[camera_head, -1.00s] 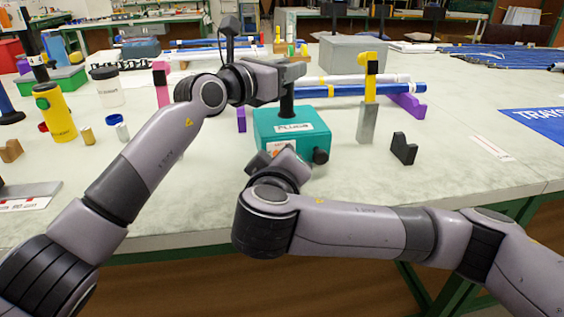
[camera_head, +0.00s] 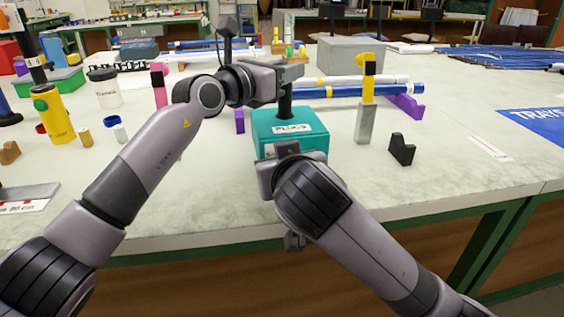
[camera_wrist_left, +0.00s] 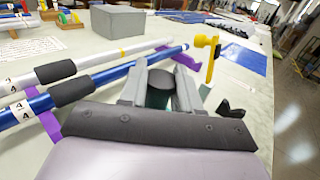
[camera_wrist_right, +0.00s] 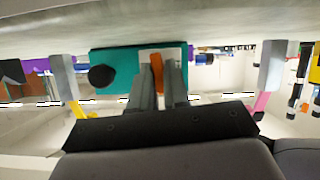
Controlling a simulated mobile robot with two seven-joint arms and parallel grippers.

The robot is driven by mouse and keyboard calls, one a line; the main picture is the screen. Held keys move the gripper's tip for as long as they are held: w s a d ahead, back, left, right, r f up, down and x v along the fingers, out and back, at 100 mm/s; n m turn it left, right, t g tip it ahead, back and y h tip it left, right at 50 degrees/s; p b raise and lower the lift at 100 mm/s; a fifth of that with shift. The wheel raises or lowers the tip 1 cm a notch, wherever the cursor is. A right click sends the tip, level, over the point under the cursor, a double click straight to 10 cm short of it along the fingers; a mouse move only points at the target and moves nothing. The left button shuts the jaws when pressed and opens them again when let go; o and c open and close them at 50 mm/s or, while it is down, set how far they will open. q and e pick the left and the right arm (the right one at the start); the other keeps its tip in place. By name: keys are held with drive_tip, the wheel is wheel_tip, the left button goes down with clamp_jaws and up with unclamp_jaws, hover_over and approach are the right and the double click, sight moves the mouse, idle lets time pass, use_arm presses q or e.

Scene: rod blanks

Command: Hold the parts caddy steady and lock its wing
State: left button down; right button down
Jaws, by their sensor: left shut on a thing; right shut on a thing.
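The parts caddy (camera_head: 262,128) is a teal box labelled PLUGS on the near part of the table. My left gripper (camera_head: 289,78) is above it, shut on its dark upright handle (camera_head: 285,102); the dark grip also shows between the fingers in the left wrist view (camera_wrist_left: 160,84). My right gripper (camera_wrist_right: 158,88) is at the caddy's front, shut on the orange wing (camera_wrist_right: 157,72), which stands about upright in that upside-down view before a pale plate (camera_wrist_right: 172,55). A black knob (camera_wrist_right: 102,76) sits beside it. In the head view my right wrist hides wing and knob.
A grey post with a yellow top (camera_head: 365,120) and a black notched block (camera_head: 402,149) stand right of the caddy. Blue and white tubes (camera_head: 350,90) lie behind on purple supports. A yellow bottle (camera_head: 54,115) and small jars stand left. The table's front edge is close.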

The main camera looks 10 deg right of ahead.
drive_tip(key=shift+m+y, duration=0.3)
drive_tip(key=shift+m, duration=0.1)
drive_tip(key=shift+d, duration=0.1)
drive_tip(key=c, duration=1.2)
unclamp_jaws()
drive_tip(key=v, duration=1.2)
